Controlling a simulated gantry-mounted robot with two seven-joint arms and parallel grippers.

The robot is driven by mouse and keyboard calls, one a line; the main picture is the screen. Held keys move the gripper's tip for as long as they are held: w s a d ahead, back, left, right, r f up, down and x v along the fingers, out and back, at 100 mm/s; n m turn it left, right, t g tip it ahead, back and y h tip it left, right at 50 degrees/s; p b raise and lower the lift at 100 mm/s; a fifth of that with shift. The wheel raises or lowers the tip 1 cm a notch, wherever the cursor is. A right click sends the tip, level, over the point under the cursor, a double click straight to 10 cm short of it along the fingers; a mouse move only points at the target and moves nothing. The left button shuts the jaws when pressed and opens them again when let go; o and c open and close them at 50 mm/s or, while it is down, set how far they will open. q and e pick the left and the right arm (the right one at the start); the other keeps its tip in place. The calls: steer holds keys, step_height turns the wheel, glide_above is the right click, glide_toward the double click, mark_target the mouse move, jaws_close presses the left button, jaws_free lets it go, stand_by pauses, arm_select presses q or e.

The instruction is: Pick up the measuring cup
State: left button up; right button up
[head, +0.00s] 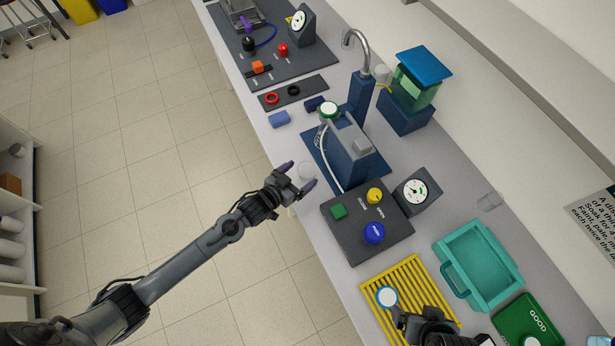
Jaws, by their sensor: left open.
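A dark control box (348,240) with green, yellow and blue buttons lies right of the left gripper. A blue pump unit (350,150) with a white tube and a tap stand behind it. A teal tray (450,283), yellow rack (378,276) and green GOOD tray (513,318) fill the lower right.

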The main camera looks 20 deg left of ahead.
mark_target(312, 167)
arm_select(q)
steer(key=shift+x, duration=2.8)
steer(key=shift+d, duration=0.15)
steer(key=shift+c, duration=0.2)
steer(key=shift+r, duration=0.1)
steer(key=c, duration=1)
